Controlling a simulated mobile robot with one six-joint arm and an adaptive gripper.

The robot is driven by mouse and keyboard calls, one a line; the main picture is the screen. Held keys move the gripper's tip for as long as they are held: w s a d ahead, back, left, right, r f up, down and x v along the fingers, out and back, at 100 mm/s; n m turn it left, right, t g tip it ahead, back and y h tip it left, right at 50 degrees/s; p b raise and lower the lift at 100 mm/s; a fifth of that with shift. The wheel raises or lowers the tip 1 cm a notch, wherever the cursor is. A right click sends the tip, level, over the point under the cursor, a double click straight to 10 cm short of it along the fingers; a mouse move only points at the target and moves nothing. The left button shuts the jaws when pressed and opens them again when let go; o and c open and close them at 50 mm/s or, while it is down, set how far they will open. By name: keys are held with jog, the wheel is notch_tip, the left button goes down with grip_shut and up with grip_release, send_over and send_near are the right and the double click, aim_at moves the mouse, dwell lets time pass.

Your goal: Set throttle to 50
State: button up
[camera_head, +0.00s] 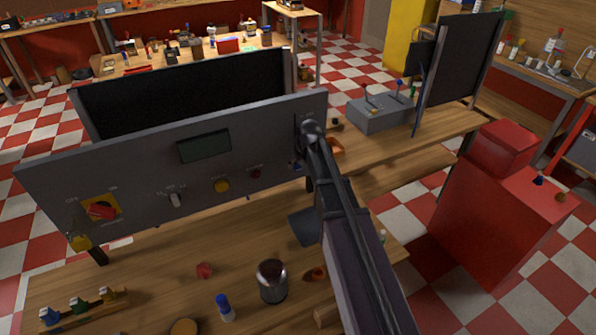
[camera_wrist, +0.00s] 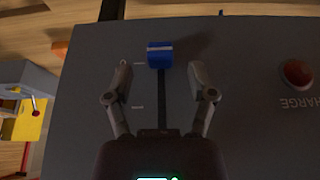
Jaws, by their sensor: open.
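A slider with a blue knob (camera_wrist: 160,54), which looks like the throttle, is on the grey control panel (camera_wrist: 95,60). In the wrist view the knob sits at the upper end of a dark vertical slot with small white marks beside it. The panel's lettering is upside down in this view. My gripper (camera_wrist: 161,77) is open, with one finger on each side of the slot, the tips just below the knob and apart from it. In the head view the blue knob (camera_head: 297,166) shows low on the panel's right part, and my arm hides much of the slot.
A red charge button (camera_wrist: 297,73) is right of the slider in the wrist view. The panel also bears a dark display (camera_head: 204,146), a yellow button (camera_head: 222,185), a toggle switch (camera_head: 175,199) and a red rotary switch (camera_head: 101,211). Loose items lie on the wooden bench (camera_head: 150,275).

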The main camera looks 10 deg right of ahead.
jog(key=shift+b+x, duration=0.65)
jog(key=shift+x, duration=0.3)
grip_shut()
